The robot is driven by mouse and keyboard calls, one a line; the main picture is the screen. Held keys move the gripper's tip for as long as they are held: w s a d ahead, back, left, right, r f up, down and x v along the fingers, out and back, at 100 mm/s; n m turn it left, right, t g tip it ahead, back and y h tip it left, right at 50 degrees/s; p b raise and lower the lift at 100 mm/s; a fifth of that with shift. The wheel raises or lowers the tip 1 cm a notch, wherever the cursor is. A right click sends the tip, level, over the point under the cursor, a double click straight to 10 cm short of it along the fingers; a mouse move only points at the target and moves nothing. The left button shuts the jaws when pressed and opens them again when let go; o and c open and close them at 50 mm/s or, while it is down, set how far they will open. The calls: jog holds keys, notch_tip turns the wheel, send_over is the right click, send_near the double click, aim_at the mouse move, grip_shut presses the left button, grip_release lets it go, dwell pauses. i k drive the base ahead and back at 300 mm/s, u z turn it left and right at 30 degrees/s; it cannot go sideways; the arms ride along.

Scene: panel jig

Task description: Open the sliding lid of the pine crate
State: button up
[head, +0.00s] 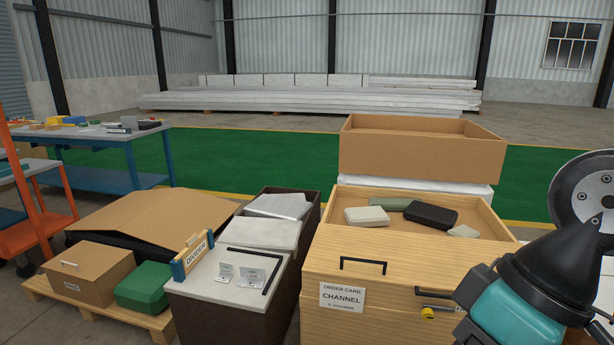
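The pine crate (315,270) is a large pale wooden box right of centre in the head view. Its light wood front carries a black bar handle (363,266). I cannot clearly tell where the sliding lid's edges run. My teal and black arm crosses the lower right; no gripper fingers show.
A black case (430,216) and pale boxes lie in the recess. A white order card (342,297) reads CHANNEL. An open cardboard box (405,157) stands behind. A dark bin (222,312) with a DIVIDER sign stands close on the left. A pallet with boxes is further left.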

aim_at(416, 261)
jog(key=z, duration=0.25)
jog(key=i, duration=1.15)
jog(key=u, duration=0.4)
